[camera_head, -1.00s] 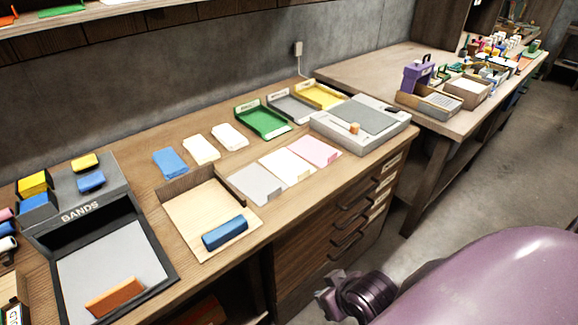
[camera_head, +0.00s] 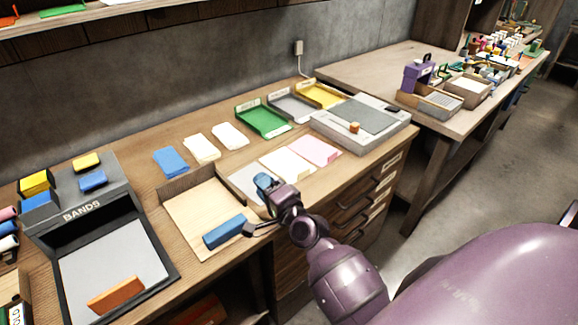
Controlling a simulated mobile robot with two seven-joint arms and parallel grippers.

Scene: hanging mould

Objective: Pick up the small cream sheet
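Two cream sheets lie on the wooden bench. The smaller-looking cream sheet (camera_head: 201,149) is in the back row, between a blue one (camera_head: 170,162) and a white one (camera_head: 230,136). A larger, paler cream sheet (camera_head: 287,165) is in the front row, between a grey sheet (camera_head: 243,178) and a pink sheet (camera_head: 315,150). My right gripper (camera_head: 257,208) is open over the bench's front edge, in front of the grey sheet and partly hiding it. It looks empty and is apart from both cream sheets. My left gripper is not in view.
A wooden tray (camera_head: 188,222) with a blue block (camera_head: 225,231) stands left of my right gripper. Green (camera_head: 263,121), grey and yellow trays line the back. A grey flat device (camera_head: 360,122) stands right of the sheets. A dark BANDS tray (camera_head: 110,262) is at left.

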